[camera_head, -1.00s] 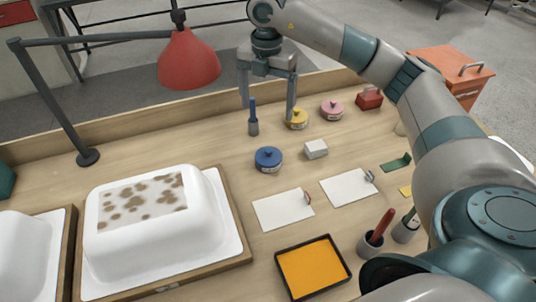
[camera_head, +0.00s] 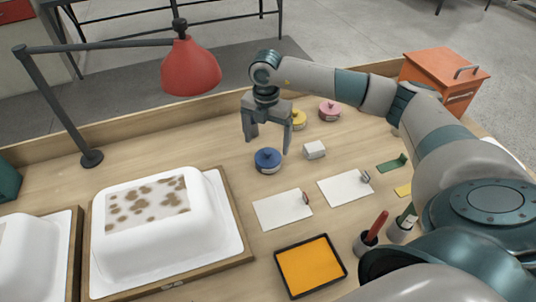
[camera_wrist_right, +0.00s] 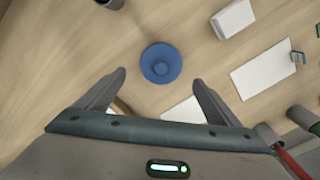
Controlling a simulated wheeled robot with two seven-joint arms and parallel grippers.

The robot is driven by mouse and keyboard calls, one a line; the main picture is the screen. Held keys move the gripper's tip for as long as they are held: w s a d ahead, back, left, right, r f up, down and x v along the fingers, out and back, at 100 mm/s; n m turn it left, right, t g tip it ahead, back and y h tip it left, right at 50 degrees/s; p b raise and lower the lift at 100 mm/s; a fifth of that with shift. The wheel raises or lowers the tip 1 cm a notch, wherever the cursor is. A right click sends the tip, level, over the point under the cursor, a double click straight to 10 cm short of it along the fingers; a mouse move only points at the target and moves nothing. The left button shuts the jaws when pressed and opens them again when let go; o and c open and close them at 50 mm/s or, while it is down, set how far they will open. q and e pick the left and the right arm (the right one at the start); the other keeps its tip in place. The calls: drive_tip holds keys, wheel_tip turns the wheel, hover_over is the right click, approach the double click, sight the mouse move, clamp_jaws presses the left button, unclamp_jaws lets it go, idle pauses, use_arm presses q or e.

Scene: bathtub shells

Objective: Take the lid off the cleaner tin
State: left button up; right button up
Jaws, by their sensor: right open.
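A round blue tin (camera_head: 267,160) with a knobbed blue lid stands on the workbench (camera_head: 240,210). Its lid and knob also show from above in the right wrist view (camera_wrist_right: 161,63). My right gripper (camera_head: 268,146) is open and empty, pointing down above the blue tin. In the wrist view the tin lies between and just beyond the fingertips, apart from them. A yellow tin (camera_head: 299,119) and a pink tin (camera_head: 329,111) with knobbed lids stand farther back. I cannot read which tin is the cleaner. My left gripper is out of view.
A white block (camera_head: 314,149) stands just right of the blue tin. White cards (camera_head: 282,211), an orange tray (camera_head: 311,267) and tool cups (camera_head: 365,243) lie nearer. White tub shells (camera_head: 150,240) are at left, under a red lamp (camera_head: 190,67). My right arm covers the bench's right side.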

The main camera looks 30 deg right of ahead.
sight(268, 151)
drive_tip(key=shift+f, duration=0.15)
drive_tip(key=shift+d+f+p, duration=0.1)
drive_tip(key=shift+f+p, duration=0.15)
drive_tip(key=shift+p, duration=0.1)
drive_tip(key=f, duration=0.1)
drive_tip(key=f+p, duration=0.2)
drive_tip(key=f, duration=0.1)
drive_tip(key=shift+d, duration=0.25)
drive_tip(key=shift+w+f, duration=0.1)
drive_tip(key=shift+f, duration=0.2)
drive_tip(key=c, duration=1.1)
